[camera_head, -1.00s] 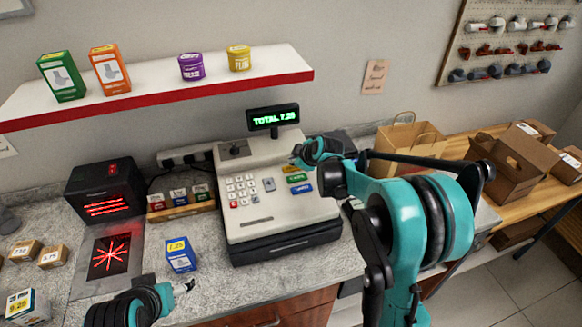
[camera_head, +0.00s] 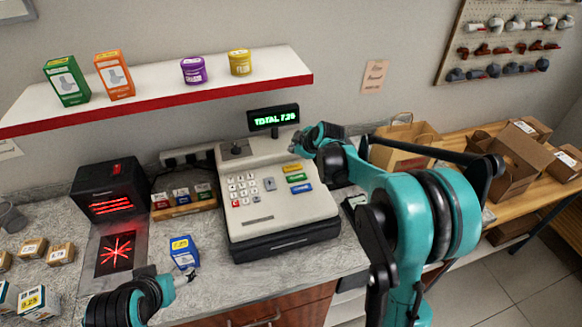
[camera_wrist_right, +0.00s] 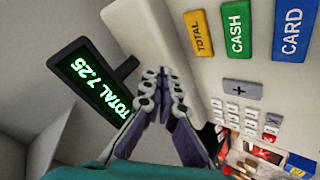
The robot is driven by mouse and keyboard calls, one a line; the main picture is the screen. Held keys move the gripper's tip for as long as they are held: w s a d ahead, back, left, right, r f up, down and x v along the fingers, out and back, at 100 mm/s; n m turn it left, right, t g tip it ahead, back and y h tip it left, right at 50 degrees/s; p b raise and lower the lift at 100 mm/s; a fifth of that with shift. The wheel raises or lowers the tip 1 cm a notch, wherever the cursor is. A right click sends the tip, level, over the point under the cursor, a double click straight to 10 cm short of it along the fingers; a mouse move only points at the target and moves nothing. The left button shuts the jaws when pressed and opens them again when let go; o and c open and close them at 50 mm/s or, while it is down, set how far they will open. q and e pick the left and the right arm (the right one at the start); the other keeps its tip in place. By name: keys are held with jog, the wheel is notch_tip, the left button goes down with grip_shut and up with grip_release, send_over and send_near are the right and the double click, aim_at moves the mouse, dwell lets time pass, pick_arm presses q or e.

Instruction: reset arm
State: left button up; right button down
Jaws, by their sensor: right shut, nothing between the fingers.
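My right gripper (camera_head: 298,143) is shut and empty above the upper right part of the cash register (camera_head: 275,215), near its coloured keys. In the right wrist view its fingers (camera_wrist_right: 163,75) are closed together between the display (camera_wrist_right: 92,88) and the keypad (camera_wrist_right: 238,115). The display (camera_head: 273,118) reads TOTAL 7.25. My left gripper (camera_head: 188,277) shows at the lower left, beside a blue box (camera_head: 184,252) marked with a price. Its fingers are too small to tell whether they are open.
A scanner with red lights (camera_head: 108,192) stands at the left, and small brown boxes (camera_head: 60,254) lie beside it. A shelf (camera_head: 150,98) above holds boxes and tins. Paper bags (camera_head: 405,145) and cartons (camera_head: 515,165) are on the wooden table at the right.

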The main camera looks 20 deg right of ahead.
jog(key=s+m+b, duration=0.1)
jog(key=s, duration=0.2)
jog(key=s+a+m+b, duration=0.1)
jog(key=s+b, duration=0.1)
jog(key=s, duration=0.2)
jog(key=s+a+m+b, duration=0.1)
jog(key=s, duration=0.3)
jog(key=shift+a+r+g+h, duration=0.1)
jog(key=shift+a+g+h, duration=0.05)
jog(key=shift+g+h, duration=0.2)
jog(key=s+m+b, duration=0.1)
jog(key=s, duration=0.1)
jog(key=s+f+m+b, duration=0.1)
jog(key=s, duration=0.2)
jog(key=s+a+b, duration=0.1)
jog(key=s, duration=0.2)
jog(key=shift+s+f+m, duration=0.15)
jog(key=shift+f+m, duration=0.2)
jog(key=shift+m, duration=0.05)
jog(key=s+f+m+b, duration=0.2)
jog(key=s+f, duration=0.3)
jog(key=s, duration=0.3)
jog(key=s+f+m+g+h+b, duration=0.1)
jog(key=s+f+m+b, duration=0.2)
jog(key=s, duration=0.5)
notch_tip(320, 180, down, 2)
jog(key=shift+s+m+b, duration=0.3)
jog(key=shift+s+m, duration=0.1)
jog(key=shift+m, duration=0.1)
